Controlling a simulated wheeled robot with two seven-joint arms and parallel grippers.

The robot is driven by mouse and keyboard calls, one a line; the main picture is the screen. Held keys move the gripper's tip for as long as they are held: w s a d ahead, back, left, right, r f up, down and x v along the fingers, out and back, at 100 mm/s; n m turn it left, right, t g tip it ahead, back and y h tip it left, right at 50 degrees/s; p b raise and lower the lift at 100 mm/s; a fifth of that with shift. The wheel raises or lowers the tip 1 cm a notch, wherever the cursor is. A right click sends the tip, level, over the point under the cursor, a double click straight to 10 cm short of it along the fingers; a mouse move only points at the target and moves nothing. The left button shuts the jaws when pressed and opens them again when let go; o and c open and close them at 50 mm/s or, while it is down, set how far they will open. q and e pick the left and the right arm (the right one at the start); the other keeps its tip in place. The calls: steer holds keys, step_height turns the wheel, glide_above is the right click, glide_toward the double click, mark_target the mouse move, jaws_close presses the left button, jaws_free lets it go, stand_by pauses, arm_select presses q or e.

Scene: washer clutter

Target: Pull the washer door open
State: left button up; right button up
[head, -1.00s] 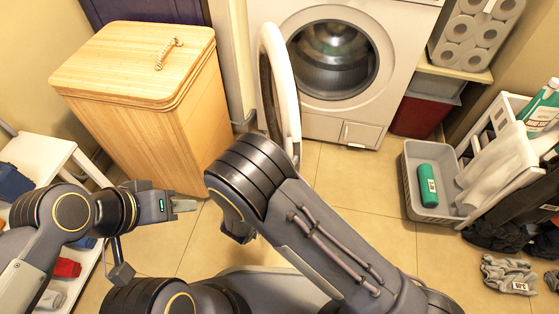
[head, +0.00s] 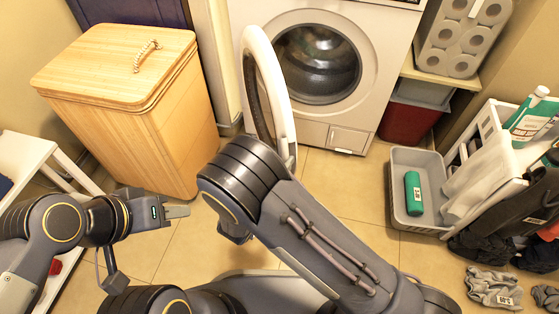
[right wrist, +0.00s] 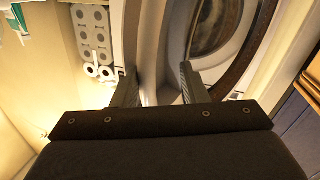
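The washer (head: 345,140) stands at the top centre of the head view, its round drum opening uncovered. Its door (head: 284,125), a white ring with a dark inner rim, stands swung out on the left side of the opening, nearly edge-on. My right arm covers the door's lower part and hides the right gripper in the head view. In the right wrist view the right gripper (right wrist: 157,88) has its fingers apart, with a pale curved rim beyond or between them; contact cannot be told. My left gripper (head: 177,211) is over the floor, left of the door, touching nothing visible.
A wooden hamper (head: 130,100) stands left of the door. A grey basket (head: 400,222) with a green bottle (head: 413,193) sits on the floor at right, beside a white rack (head: 500,150). Dark and grey clothes (head: 492,287) lie at lower right. Tiled floor is free before the washer.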

steer(key=s+a+b, duration=0.1)
steer(key=s+a, duration=0.2)
steer(key=a, duration=0.5)
steer(key=shift+s, duration=0.2)
stand_by(0.4)
steer(key=shift+a, duration=0.1)
